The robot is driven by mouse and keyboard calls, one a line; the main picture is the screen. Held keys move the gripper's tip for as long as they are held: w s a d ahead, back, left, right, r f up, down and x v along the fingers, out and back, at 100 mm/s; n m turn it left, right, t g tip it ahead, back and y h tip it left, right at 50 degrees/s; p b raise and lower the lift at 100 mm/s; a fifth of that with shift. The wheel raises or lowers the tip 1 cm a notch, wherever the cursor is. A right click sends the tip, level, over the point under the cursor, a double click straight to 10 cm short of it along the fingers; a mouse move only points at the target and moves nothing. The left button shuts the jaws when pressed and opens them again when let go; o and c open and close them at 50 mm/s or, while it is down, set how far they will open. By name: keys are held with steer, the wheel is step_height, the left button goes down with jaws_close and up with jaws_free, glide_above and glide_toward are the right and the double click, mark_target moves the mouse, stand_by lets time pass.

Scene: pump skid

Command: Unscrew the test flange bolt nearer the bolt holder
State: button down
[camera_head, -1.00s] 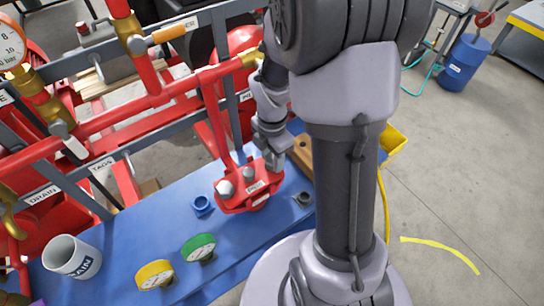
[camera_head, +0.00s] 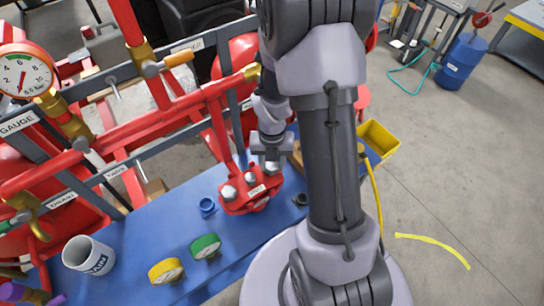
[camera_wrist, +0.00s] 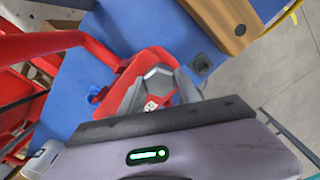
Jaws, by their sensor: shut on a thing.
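The red test flange (camera_head: 245,203) sits on the blue bench top with light metal bolt heads on it. One bolt (camera_head: 228,192) at its left stands clear of my gripper. My gripper (camera_head: 271,163) is at the flange's right side, the side toward the wooden block with holes, which I take for the bolt holder (camera_head: 297,158). The jaws are shut on the flange bolt there, and they mostly hide it. In the wrist view my gripper (camera_wrist: 158,88) points down over the red flange (camera_wrist: 146,60), and the wooden holder (camera_wrist: 222,20) lies beyond at upper right.
Red pipes (camera_head: 110,146) rise close behind the flange. A yellow bin (camera_head: 378,141) is at right.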

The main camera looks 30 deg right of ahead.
steer(key=shift+r+n+p, duration=0.25)
steer(key=shift+n+p, duration=0.05)
steer(key=shift+p, duration=0.6)
steer(key=p, duration=0.7)
steer(key=shift+w+d+r+n, duration=0.1)
steer(key=shift+w+n, duration=0.25)
steer(key=shift+n, duration=0.05)
steer(key=p, duration=0.7)
steer(key=shift+s+n, duration=0.3)
steer(key=shift+s, duration=0.05)
steer(key=shift+n+p, duration=0.6)
steer(key=shift+p, duration=0.25)
steer(key=shift+f+n, duration=0.4)
steer(key=shift+n, duration=0.4)
steer(key=c, duration=0.8)
jaws_free()
steer(key=shift+o, duration=0.2)
